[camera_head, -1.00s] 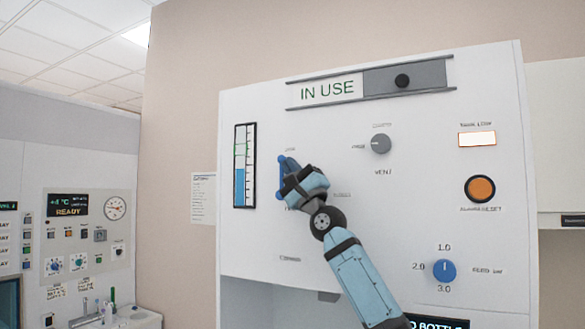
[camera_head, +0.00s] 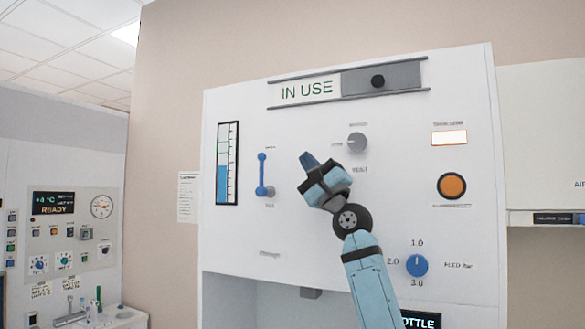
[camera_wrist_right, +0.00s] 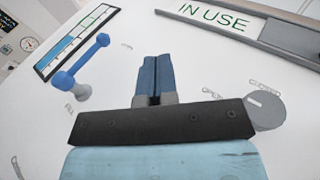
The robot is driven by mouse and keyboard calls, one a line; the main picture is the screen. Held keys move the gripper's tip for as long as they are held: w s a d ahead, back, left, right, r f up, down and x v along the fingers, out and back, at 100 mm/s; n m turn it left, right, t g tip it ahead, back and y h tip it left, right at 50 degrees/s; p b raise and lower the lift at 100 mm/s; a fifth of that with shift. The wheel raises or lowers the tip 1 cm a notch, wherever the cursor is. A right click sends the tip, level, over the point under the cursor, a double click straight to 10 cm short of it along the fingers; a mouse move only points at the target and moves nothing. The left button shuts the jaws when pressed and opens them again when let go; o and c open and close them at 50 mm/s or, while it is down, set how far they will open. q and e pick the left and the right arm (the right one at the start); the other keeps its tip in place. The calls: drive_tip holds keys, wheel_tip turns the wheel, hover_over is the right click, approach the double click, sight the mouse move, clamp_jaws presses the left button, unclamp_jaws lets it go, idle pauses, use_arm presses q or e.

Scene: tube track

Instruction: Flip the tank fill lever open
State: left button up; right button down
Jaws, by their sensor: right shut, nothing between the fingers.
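The tank fill lever (camera_head: 262,173) is a blue handle on the white panel, right of the level gauge (camera_head: 227,163). In the head view it stands nearly upright, with its grey pivot at the lower end. In the right wrist view the lever (camera_wrist_right: 82,61) lies to the left of the fingers, clear of them. My right gripper (camera_head: 308,160) is shut and empty, in front of the panel to the right of the lever and below the grey knob. Its blue fingers are together in the wrist view (camera_wrist_right: 157,75). My left gripper is not in view.
The panel also bears an IN USE slider (camera_head: 350,83), a grey knob (camera_head: 357,142), an orange button (camera_head: 452,186), a lit white lamp (camera_head: 450,138) and a blue dial (camera_head: 417,265). A second control panel (camera_head: 75,225) stands at the left. The panel between lever and gripper is bare.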

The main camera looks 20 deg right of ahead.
drive_tip(key=s, duration=0.1)
drive_tip(key=s+d, duration=0.1)
drive_tip(key=shift+s+d, duration=0.3)
drive_tip(key=shift+s, duration=0.05)
drive_tip(key=shift+r, duration=0.1)
